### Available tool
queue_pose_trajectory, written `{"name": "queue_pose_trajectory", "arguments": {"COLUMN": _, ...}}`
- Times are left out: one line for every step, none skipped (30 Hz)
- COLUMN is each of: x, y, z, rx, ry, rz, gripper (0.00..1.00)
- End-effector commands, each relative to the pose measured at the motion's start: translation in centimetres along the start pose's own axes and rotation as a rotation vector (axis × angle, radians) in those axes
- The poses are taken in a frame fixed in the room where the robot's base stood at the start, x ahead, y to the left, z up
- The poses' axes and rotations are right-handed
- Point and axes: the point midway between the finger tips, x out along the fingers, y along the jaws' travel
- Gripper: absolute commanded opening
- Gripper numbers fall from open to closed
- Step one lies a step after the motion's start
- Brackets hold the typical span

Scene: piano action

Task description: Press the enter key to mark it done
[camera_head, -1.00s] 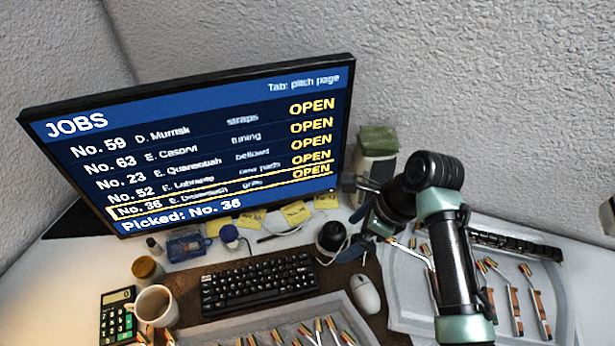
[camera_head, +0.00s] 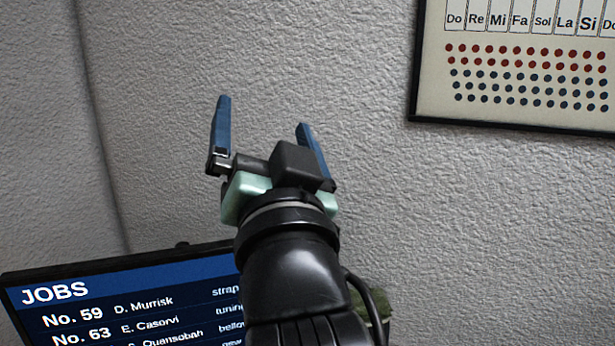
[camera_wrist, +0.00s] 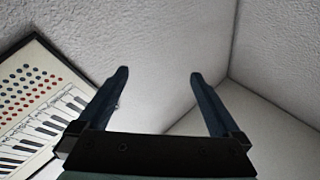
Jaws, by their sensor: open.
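My gripper (camera_head: 262,125) is raised high in front of the grey wall, above the monitor's top edge. Its two blue fingers are spread apart with nothing between them. In the wrist view the gripper (camera_wrist: 158,78) also shows open fingers against bare wall. The monitor (camera_head: 100,300) is at the lower left in the head view, showing a JOBS list with No. 59 and No. 63. My arm covers its right part, and its lower rows are out of frame. The keyboard with the enter key is not in either current view.
A framed chart (camera_head: 520,75) with note names and rows of red and blue dots hangs on the wall (camera_head: 350,60) at the upper right. It also shows at the left of the wrist view (camera_wrist: 35,100). A green thing stands partly hidden behind my arm.

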Motion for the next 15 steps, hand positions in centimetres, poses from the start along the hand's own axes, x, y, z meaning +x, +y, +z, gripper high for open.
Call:
{"name": "queue_pose_trajectory", "arguments": {"x": -1.5, "y": -1.4, "z": -3.0, "rx": -0.102, "ry": 0.106, "rz": -0.014, "gripper": 1.0}}
{"name": "queue_pose_trajectory", "arguments": {"x": -2.4, "y": -1.9, "z": -4.6, "rx": -0.162, "ry": 0.165, "rz": -0.013, "gripper": 1.0}}
{"name": "queue_pose_trajectory", "arguments": {"x": -3.7, "y": -2.5, "z": -6.5, "rx": -0.238, "ry": 0.236, "rz": -0.006, "gripper": 1.0}}
{"name": "queue_pose_trajectory", "arguments": {"x": -4.6, "y": -2.8, "z": -7.8, "rx": -0.287, "ry": 0.283, "rz": 0.003, "gripper": 1.0}}
{"name": "queue_pose_trajectory", "arguments": {"x": -5.4, "y": -3.1, "z": -8.9, "rx": -0.333, "ry": 0.325, "rz": 0.013, "gripper": 1.0}}
{"name": "queue_pose_trajectory", "arguments": {"x": -6.4, "y": -3.5, "z": -10.2, "rx": -0.386, "ry": 0.374, "rz": 0.027, "gripper": 1.0}}
{"name": "queue_pose_trajectory", "arguments": {"x": -7.1, "y": -3.7, "z": -10.9, "rx": -0.419, "ry": 0.404, "rz": 0.036, "gripper": 1.0}}
{"name": "queue_pose_trajectory", "arguments": {"x": -7.7, "y": -3.9, "z": -11.6, "rx": -0.448, "ry": 0.429, "rz": 0.047, "gripper": 1.0}}
{"name": "queue_pose_trajectory", "arguments": {"x": -8.3, "y": -4.1, "z": -12.2, "rx": -0.478, "ry": 0.454, "rz": 0.056, "gripper": 1.0}}
{"name": "queue_pose_trajectory", "arguments": {"x": -8.6, "y": -4.1, "z": -12.6, "rx": -0.494, "ry": 0.469, "rz": 0.063, "gripper": 1.0}}
{"name": "queue_pose_trajectory", "arguments": {"x": -8.9, "y": -4.2, "z": -12.8, "rx": -0.508, "ry": 0.479, "rz": 0.069, "gripper": 1.0}}
{"name": "queue_pose_trajectory", "arguments": {"x": -9.1, "y": -4.2, "z": -13.1, "rx": -0.518, "ry": 0.488, "rz": 0.074, "gripper": 1.0}}
{"name": "queue_pose_trajectory", "arguments": {"x": -9.2, "y": -4.2, "z": -13.2, "rx": -0.523, "ry": 0.492, "rz": 0.076, "gripper": 1.0}}
{"name": "queue_pose_trajectory", "arguments": {"x": -9.2, "y": -4.2, "z": -13.2, "rx": -0.526, "ry": 0.493, "rz": 0.077, "gripper": 1.0}}
{"name": "queue_pose_trajectory", "arguments": {"x": -9.2, "y": -4.2, "z": -13.2, "rx": -0.527, "ry": 0.493, "rz": 0.077, "gripper": 1.0}}
